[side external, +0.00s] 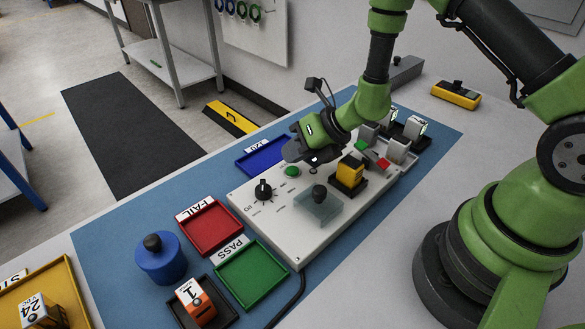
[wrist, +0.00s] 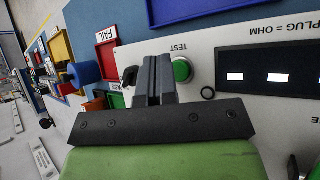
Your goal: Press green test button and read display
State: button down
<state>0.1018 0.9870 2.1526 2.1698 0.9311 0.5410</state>
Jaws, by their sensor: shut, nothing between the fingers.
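The green test button (side external: 291,170) is a round cap on the white panel (side external: 262,220). In the wrist view the button (wrist: 182,70) sits under the word TEST, just right of my fingertips. My gripper (side external: 312,160) is shut and empty, close beside the button in the side view. In the wrist view its two fingers (wrist: 153,68) are together, and I cannot tell whether they touch the panel.
A black knob (side external: 263,189) and a yellow block (side external: 349,170) are on the panel. Blue (side external: 262,154), red (side external: 209,226) and green (side external: 251,276) trays lie around it. A blue cylinder (side external: 159,262) stands at the front left. Several grey blocks crowd the panel's far end.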

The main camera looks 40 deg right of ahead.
aim_at(294, 168)
jog(key=shift+f, duration=0.1)
jog(key=shift+f, duration=0.35)
jog(key=shift+f, duration=0.4)
dwell(0.9)
jog(key=shift+r, duration=0.8)
jog(key=shift+r, duration=2.55)
jog(key=shift+r, duration=0.1)
